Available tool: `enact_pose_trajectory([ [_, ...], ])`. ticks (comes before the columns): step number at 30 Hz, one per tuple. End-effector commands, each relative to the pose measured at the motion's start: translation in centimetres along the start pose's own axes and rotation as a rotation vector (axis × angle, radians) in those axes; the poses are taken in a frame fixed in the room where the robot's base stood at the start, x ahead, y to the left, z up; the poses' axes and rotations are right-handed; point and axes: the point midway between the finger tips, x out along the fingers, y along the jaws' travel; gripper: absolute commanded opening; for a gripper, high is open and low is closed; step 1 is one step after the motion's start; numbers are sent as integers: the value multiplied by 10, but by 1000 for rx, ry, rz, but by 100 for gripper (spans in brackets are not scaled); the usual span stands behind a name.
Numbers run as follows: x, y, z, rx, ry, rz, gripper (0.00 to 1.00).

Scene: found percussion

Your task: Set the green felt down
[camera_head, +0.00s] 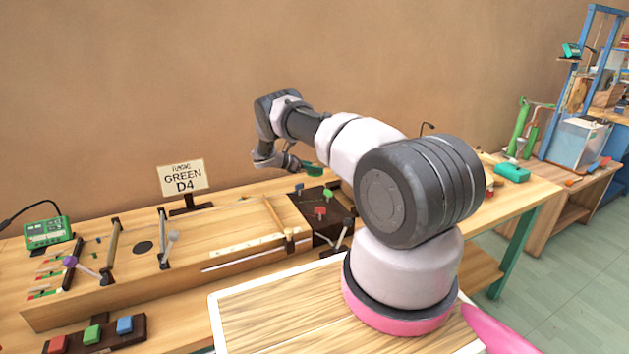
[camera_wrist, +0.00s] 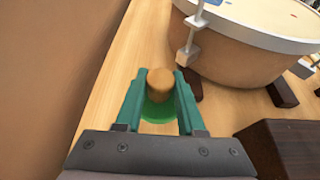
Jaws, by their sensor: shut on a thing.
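My gripper (camera_wrist: 163,78) is shut on a tan wooden knob with a green disc under it, the green felt (camera_wrist: 158,112), between its teal fingers in the wrist view. The wooden surface (camera_wrist: 112,65) lies below it; I cannot tell whether the felt touches it. In the head view my gripper (camera_head: 308,168) is beyond the dark mallet stand, at the back of the bench. The felt cannot be made out there, as the fingers are green too.
A drum (camera_wrist: 245,55) with metal lugs stands close to the right of my gripper, with a dark block (camera_wrist: 285,145) nearer. A dark rack with red, green (camera_head: 92,334) and blue blocks is at the front left. A wall runs along the left in the wrist view.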

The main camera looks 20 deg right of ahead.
Motion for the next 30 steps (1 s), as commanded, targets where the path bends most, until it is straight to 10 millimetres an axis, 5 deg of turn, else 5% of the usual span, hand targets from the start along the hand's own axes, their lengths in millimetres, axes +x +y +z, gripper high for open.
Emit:
enact_pose_trajectory([
  [12,19,0,-45,1,0,0,0],
  [25,20,0,-50,1,-1,0,0],
  [26,20,0,-50,2,0,0,50],
  [27,20,0,-50,2,0,0,65],
  [30,20,0,-50,1,0,-1,68],
])
